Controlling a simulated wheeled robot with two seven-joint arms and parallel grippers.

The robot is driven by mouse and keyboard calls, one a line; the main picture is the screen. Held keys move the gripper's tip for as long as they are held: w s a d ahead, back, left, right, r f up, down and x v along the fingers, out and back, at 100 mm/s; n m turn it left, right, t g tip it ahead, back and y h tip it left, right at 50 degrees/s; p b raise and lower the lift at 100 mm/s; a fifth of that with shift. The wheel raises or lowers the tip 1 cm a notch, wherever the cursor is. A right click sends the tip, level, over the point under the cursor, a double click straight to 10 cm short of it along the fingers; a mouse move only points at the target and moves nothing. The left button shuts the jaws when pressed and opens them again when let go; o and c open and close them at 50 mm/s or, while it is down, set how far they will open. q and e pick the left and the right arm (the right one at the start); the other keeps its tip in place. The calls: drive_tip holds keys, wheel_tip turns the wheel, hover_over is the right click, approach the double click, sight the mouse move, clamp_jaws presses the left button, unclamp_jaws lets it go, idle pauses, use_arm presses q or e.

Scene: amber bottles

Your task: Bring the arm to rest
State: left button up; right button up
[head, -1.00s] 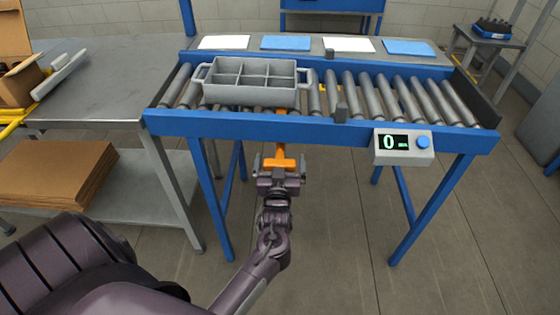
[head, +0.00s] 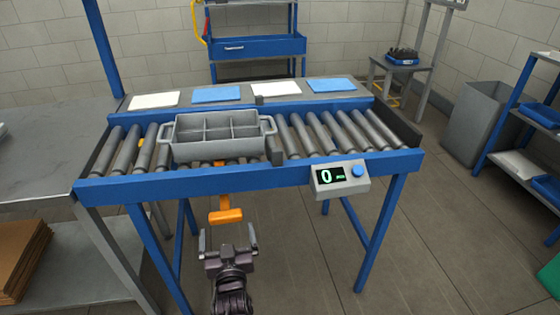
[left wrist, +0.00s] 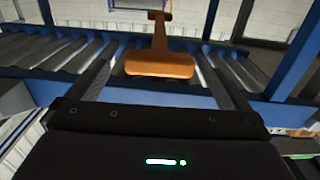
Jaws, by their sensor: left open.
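My left gripper (head: 228,243) is in the lower middle of the head view, in front of the roller conveyor. Its two fingers are spread apart with nothing between them. An orange T-shaped handle (head: 225,216) sticks out from the front of the conveyor, just beyond the fingertips and apart from them. In the left wrist view the handle (left wrist: 160,62) shows ahead, framed by the open fingers (left wrist: 160,82). My right gripper is not in view.
A grey divided crate (head: 220,149) with empty compartments sits on the conveyor rollers (head: 318,133). A counter box (head: 340,178) showing 0 is on the blue front rail. A steel table stands at the left. The floor (head: 440,245) at the right is clear.

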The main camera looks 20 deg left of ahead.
use_arm(q)
drive_tip(key=shift+f, duration=0.1)
drive_tip(key=s+d+f+m+g+h, duration=0.2)
drive_tip(key=s+d+f+g+h, duration=0.15)
drive_tip(key=f, duration=0.55)
drive_tip(key=s+d+f+m+g+h, duration=0.2)
drive_tip(key=s+d+f, duration=0.15)
drive_tip(key=f, duration=0.65)
drive_tip(key=s+d+f+m+g+h, duration=0.3)
drive_tip(key=s+f, duration=0.1)
drive_tip(key=f, duration=0.5)
drive_tip(key=s+f+m+g, duration=0.1)
drive_tip(key=s+f+g, duration=0.4)
drive_tip(key=s+f, duration=0.6)
drive_tip(key=s+a+r+p, duration=0.1)
drive_tip(key=s+r+p, duration=0.1)
drive_tip(key=s+p, duration=0.4)
drive_tip(key=s+a+r+p, duration=0.1)
drive_tip(key=s+p, duration=0.5)
drive_tip(key=s, duration=0.4)
drive_tip(key=shift+s+a+r+m+g+h, duration=0.2)
drive_tip(key=shift+a+r+m+g+h, duration=0.15)
drive_tip(key=shift+g, duration=0.1)
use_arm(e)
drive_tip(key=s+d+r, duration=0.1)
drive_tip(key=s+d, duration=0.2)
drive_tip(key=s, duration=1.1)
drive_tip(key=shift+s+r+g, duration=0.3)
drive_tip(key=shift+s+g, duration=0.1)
